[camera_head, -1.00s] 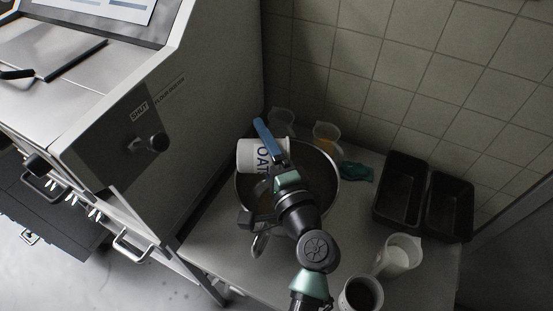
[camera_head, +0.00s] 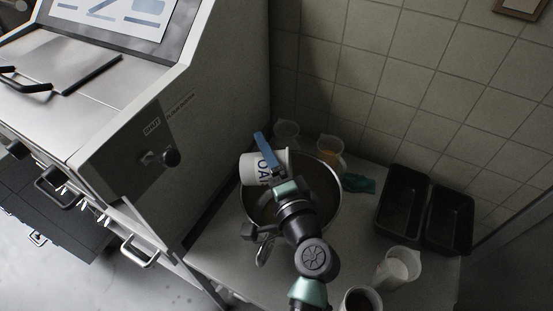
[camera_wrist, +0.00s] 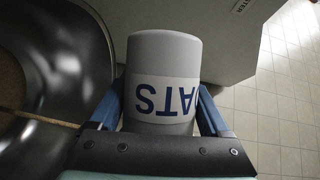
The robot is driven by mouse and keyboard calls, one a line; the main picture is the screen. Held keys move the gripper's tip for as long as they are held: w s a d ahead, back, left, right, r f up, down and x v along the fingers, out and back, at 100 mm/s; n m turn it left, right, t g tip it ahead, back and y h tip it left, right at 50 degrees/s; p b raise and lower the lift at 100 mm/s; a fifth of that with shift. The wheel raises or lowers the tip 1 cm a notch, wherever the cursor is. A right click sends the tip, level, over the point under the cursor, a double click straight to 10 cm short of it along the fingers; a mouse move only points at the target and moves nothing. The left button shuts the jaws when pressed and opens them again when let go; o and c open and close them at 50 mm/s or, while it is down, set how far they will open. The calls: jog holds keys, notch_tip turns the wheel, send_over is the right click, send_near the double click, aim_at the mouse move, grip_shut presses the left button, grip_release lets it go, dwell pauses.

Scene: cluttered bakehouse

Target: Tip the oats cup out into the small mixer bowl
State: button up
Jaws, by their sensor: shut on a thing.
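The oats cup (camera_head: 250,170) is white with dark blue lettering. It lies tipped on its side over the left rear rim of the small mixer bowl (camera_head: 337,205), a round metal bowl on the table. My gripper (camera_head: 268,158) has its blue fingers shut around the cup. In the wrist view the cup (camera_wrist: 165,55) sits between both fingers, its lettering upside down. The bowl (camera_wrist: 98,45) is at the left there, with a brownish area inside. The cup's mouth and any oats leaving it cannot be seen. My arm hides part of the bowl.
Clear tubs (camera_head: 330,150) and a teal cloth (camera_head: 358,183) lie behind the bowl. Black tins (camera_head: 403,205), a cup of white contents (camera_head: 397,268) and a dark-filled cup (camera_head: 362,300) stand right.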

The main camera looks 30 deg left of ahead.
jog(key=shift+s+a+r+n+h+p, duration=0.15)
jog(key=shift+r+n+h+p, duration=0.3)
jog(key=shift+n+p, duration=0.5)
jog(key=n+p, duration=0.1)
jog(key=r+n+p, duration=0.1)
jog(key=p, duration=0.1)
jog(key=shift+s+a+g+h+p, duration=0.1)
jog(key=shift+a+g+h+p, duration=0.1)
jog(key=shift+g+h+p, duration=0.15)
jog(key=n+h+p, duration=0.1)
jog(key=n+p, duration=0.1)
jog(key=shift+r+p, duration=0.1)
jog(key=shift+p, duration=0.25)
jog(key=n, duration=0.1)
jog(key=h+p, duration=0.1)
jog(key=n+h+p, duration=0.1)
jog(key=shift+d+f+n, duration=0.3)
jog(key=shift+f+n, duration=0.05)
jog(key=shift+w+d+f+n+h, duration=0.2)
jog(key=shift+f+n+h, duration=0.2)
jog(key=shift+n, duration=0.1)
jog(key=shift+w+d+f+n+h, duration=0.2)
jog(key=shift+f+n+h, duration=0.15)
jog(key=shift+n, duration=0.15)
jog(key=shift+w+d+f+n+t+h+p, duration=0.1)
jog(key=shift+d+f+n+t+h+p, duration=0.4)
jog(key=shift+n, duration=0.3)
notch_tip(320, 180, up, 4)
jog(key=p, duration=0.3)
jog(key=shift+r, duration=0.1)
